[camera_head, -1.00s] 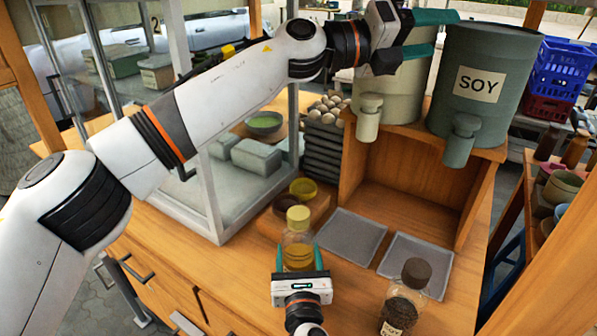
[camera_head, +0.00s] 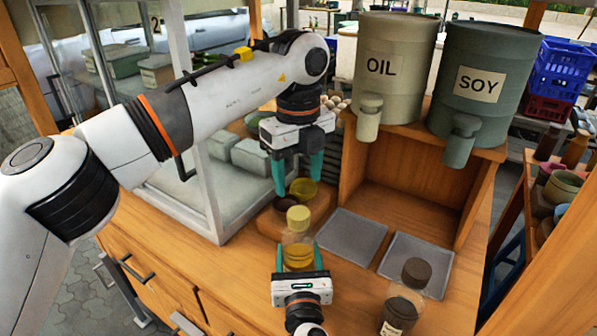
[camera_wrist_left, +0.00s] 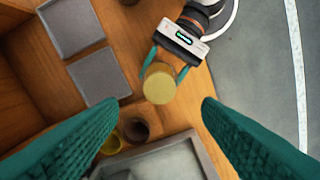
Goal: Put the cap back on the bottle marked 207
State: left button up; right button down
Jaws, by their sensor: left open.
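A clear bottle of amber liquid (camera_head: 298,254) stands upright at the front middle of the counter, with a yellow cap (camera_head: 298,218) on its top. I see no number 207 on it. My right gripper (camera_head: 298,262) is shut around its sides. In the left wrist view the yellow cap (camera_wrist_left: 159,84) shows from above, between and beyond the fingers. A second bottle (camera_head: 402,305) with a brown cap (camera_head: 415,272) stands at right front.
Two grey trays (camera_head: 352,236) (camera_head: 418,264) lie right of the bottle. OIL (camera_head: 395,90) and SOY (camera_head: 480,100) containers stand on a wooden shelf (camera_head: 405,168) behind. A glass case (camera_head: 225,190) borders the left arm's space.

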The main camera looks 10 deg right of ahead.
aim_at(298, 212)
pick_arm(q)
jog(key=shift+f, duration=4)
